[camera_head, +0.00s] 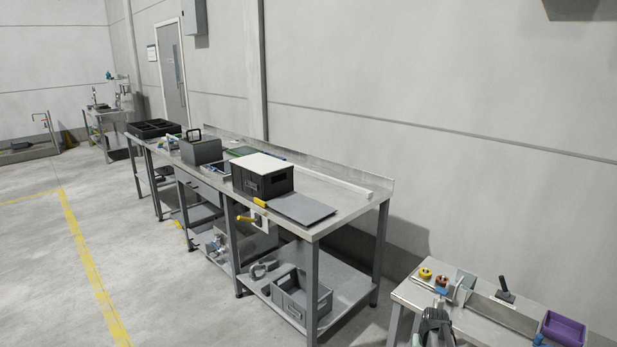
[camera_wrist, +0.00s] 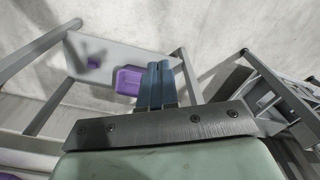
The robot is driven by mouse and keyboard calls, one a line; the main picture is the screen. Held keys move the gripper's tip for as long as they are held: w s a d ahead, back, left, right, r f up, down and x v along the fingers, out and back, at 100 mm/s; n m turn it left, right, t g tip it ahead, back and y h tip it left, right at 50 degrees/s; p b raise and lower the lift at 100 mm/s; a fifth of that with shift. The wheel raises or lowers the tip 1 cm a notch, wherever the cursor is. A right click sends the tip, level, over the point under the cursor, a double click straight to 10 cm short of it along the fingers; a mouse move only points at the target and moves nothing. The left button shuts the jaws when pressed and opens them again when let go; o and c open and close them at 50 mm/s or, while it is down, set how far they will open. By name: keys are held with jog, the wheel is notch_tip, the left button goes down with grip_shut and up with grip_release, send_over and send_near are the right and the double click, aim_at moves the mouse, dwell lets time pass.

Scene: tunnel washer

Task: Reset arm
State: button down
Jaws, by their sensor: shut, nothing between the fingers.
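My gripper (camera_wrist: 159,66) shows in the wrist view, its two blue-grey fingers side by side and touching. It is shut and holds nothing. The fingertips point away from the camera, just right of a purple tray (camera_wrist: 128,82) on or over a grey surface. I cannot tell the height of the fingers above it. In the head view, a dark rounded part stands at the bottom edge; I cannot tell whether it belongs to my arm.
A low bench (camera_head: 407,291) at right holds a purple bin (camera_head: 563,330), a black-handled tool (camera_head: 505,290) and yellow and red round pieces. A long steel workbench (camera_head: 345,204) bears a dark box (camera_head: 262,184) and black trays (camera_head: 153,128). The floor at left is clear.

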jog(key=s+a+f+n+g, duration=0.1)
jog(key=s+a+f, duration=0.5)
jog(key=s, duration=0.8)
jog(key=s+a+f+n+g, duration=0.1)
jog(key=s+a+f+g, duration=0.3)
jog(key=s, duration=1)
jog(key=s+a+f+n+g, duration=0.1)
jog(key=s+a+f+g, duration=0.1)
jog(key=s+a+f, duration=0.7)
jog(key=s+f, duration=0.1)
jog(key=s, duration=0.5)
jog(key=shift+a, duration=0.25)
jog(key=c, duration=1.9)
grip_release()
